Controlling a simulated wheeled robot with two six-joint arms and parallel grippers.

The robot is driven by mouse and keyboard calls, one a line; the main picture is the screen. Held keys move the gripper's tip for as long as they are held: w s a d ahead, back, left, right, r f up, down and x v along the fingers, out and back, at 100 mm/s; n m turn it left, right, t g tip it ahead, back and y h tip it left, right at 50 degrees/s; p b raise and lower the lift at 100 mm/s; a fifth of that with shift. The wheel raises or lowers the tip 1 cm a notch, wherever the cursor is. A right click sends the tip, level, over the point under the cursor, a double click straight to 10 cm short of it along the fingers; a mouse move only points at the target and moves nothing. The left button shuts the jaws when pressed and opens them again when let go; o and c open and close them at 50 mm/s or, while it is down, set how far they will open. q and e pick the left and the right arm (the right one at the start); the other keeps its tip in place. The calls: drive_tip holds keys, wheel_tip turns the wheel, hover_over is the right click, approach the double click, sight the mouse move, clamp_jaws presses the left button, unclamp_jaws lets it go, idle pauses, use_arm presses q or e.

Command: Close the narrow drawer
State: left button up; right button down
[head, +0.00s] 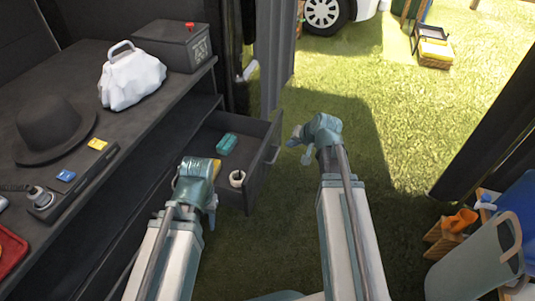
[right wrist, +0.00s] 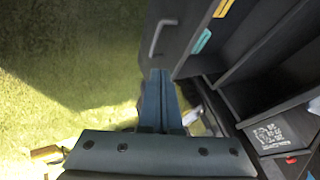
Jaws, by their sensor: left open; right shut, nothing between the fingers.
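The narrow dark grey drawer (head: 259,178) stands pulled out from the black bench in the head view. Its handle (head: 273,154) is on the outer front. A teal item (head: 226,143) and a white ring-shaped item (head: 237,178) lie inside. My right gripper (head: 294,139) is shut and empty, just right of the drawer front. In the right wrist view its fingers (right wrist: 160,76) are together close to the drawer front (right wrist: 182,32) and below the handle (right wrist: 157,40); contact cannot be told. My left gripper (head: 212,212) is open, in front of the drawer's near side.
The bench top (head: 85,60) holds a black hat (head: 55,125), a white bag (head: 131,80) and a dark box (head: 175,44). A grey bin (head: 470,268) stands at the lower right. Open grass (head: 400,125) lies right of the drawer.

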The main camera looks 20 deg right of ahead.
drive_tip(key=b, duration=0.8)
approach(266, 148)
wheel_tip(266, 148, down, 5)
drive_tip(key=d, duration=0.3)
drive_tip(key=shift+w+a+r, duration=0.15)
drive_tip(key=shift+w+a, duration=0.4)
drive_tip(key=shift+a, duration=0.05)
drive_tip(key=shift+w+a+r, duration=0.15)
drive_tip(key=shift+w+a, duration=0.4)
drive_tip(key=shift+a, duration=0.1)
drive_tip(key=shift+w+a, duration=0.35)
drive_tip(key=shift+a, duration=0.2)
drive_tip(key=shift+w+a, duration=0.1)
drive_tip(key=w+a, duration=0.8)
drive_tip(key=a, duration=0.3)
drive_tip(key=w+a, duration=0.8)
drive_tip(key=a, duration=0.4)
drive_tip(key=shift+a, duration=0.35)
drive_tip(key=shift+w+a, duration=0.1)
